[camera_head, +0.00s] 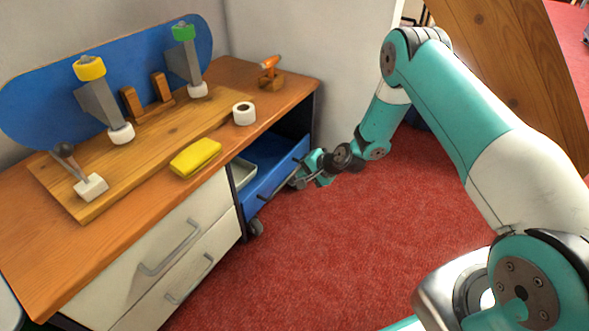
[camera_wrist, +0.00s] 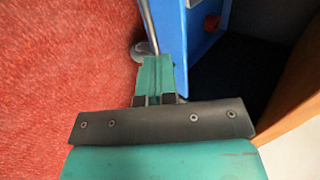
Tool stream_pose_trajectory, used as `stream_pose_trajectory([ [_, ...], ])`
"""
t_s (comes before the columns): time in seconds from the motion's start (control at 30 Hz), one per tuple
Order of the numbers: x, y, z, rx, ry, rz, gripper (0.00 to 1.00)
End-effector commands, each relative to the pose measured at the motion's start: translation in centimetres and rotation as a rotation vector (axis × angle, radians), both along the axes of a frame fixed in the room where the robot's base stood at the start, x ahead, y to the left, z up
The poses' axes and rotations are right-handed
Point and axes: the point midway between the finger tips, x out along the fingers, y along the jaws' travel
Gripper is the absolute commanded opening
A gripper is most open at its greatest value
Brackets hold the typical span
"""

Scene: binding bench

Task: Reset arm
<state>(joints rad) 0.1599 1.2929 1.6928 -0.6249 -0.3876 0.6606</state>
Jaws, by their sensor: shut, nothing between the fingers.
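My gripper (camera_head: 303,174) is at the front of the open blue drawer (camera_head: 285,172), beside the drawer's grey bar handle. In the wrist view my gripper (camera_wrist: 158,62) is shut with nothing between its fingers. There its tips lie close to the metal handle (camera_wrist: 150,25) and the blue drawer front (camera_wrist: 202,38). I cannot tell whether they touch the handle. My arm (camera_head: 460,110) reaches in from the right and bends down to the drawer.
The wooden bench (camera_head: 70,262) carries a yellow block (camera_head: 196,157), a white tape roll (camera_head: 244,113), an orange tool (camera_head: 269,66) and clamp-like posts. A pale tray (camera_head: 243,173) sits in the drawer. White drawers (camera_head: 150,240) are shut. Red carpet (camera_head: 340,250) is clear in front.

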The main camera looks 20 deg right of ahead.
Motion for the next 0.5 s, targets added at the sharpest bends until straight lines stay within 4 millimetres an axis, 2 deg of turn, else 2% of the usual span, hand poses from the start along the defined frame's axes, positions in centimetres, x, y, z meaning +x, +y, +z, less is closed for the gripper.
stream_pose_trajectory([
  [0.03, -0.3, -0.3, 0.5, 0.001, 0.000, -0.001, 0.00],
  [0.27, -0.6, -0.4, 0.9, -0.002, 0.000, 0.004, 0.00],
  [0.33, -0.5, -0.1, 2.1, -0.010, -0.007, 0.025, 0.00],
  [0.37, -0.5, 0.2, 2.9, -0.016, -0.008, 0.043, 0.00],
  [0.43, -0.5, 1.3, 5.9, -0.040, -0.016, 0.105, 0.00],
  [0.47, -0.7, 1.9, 7.5, -0.055, -0.020, 0.142, 0.00],
  [0.5, -1.1, 2.7, 10.0, -0.076, -0.025, 0.195, 0.00],
])
